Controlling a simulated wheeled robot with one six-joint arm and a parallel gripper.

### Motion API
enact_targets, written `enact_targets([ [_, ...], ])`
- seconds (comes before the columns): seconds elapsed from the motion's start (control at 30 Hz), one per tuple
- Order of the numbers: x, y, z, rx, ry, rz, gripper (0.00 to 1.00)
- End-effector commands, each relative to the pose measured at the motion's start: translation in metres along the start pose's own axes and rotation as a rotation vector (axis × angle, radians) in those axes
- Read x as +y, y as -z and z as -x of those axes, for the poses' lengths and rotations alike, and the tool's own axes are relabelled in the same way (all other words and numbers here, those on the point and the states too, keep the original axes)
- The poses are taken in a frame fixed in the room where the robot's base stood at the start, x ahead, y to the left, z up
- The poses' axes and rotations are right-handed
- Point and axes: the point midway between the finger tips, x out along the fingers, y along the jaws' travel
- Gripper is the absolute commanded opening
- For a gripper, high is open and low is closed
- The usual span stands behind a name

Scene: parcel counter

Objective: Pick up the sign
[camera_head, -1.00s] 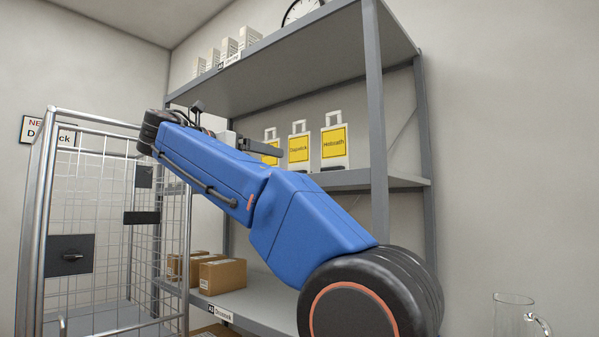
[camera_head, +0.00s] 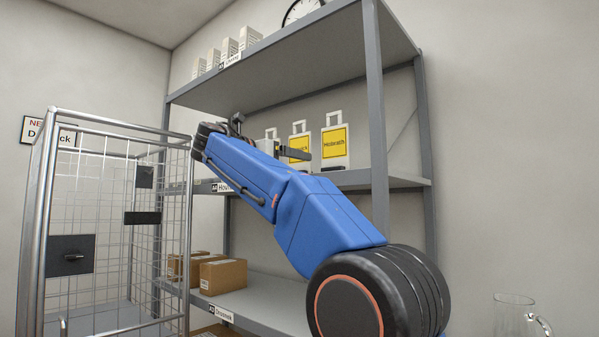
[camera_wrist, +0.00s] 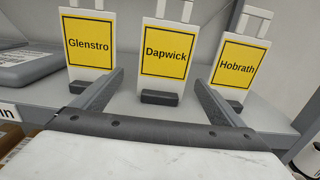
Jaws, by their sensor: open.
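Three white signs with yellow name panels stand upright in a row on the middle shelf. In the wrist view they read Glenstro (camera_wrist: 89,45), Dapwick (camera_wrist: 166,53) and Hobrath (camera_wrist: 239,60), left to right. In the head view the Hobrath sign (camera_head: 335,142) is mostly clear. The Dapwick sign (camera_head: 299,142) is partly covered and the Glenstro sign (camera_head: 270,136) mostly covered by my arm and gripper. My gripper (camera_wrist: 163,84) is open and empty. Its fingers point towards the Dapwick sign, one on either side of its dark base, apart from it.
The shelf unit's front post (camera_head: 375,120) stands right of the signs, and the upper shelf (camera_head: 300,62) hangs above them. A wire cage trolley (camera_head: 45,200) is at left. Cardboard boxes (camera_head: 223,276) sit on the lower shelf. A glass jug (camera_head: 512,315) is at lower right.

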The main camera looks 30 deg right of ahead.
Motion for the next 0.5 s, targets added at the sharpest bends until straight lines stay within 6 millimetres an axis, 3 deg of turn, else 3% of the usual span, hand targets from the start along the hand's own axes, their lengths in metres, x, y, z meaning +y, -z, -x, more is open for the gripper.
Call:
enact_targets([
  [0.23, -0.002, -0.001, -0.013, 0.0, 0.001, 0.0, 0.92],
  [0.5, -0.006, -0.001, -0.047, 0.0, 0.001, 0.0, 0.92],
])
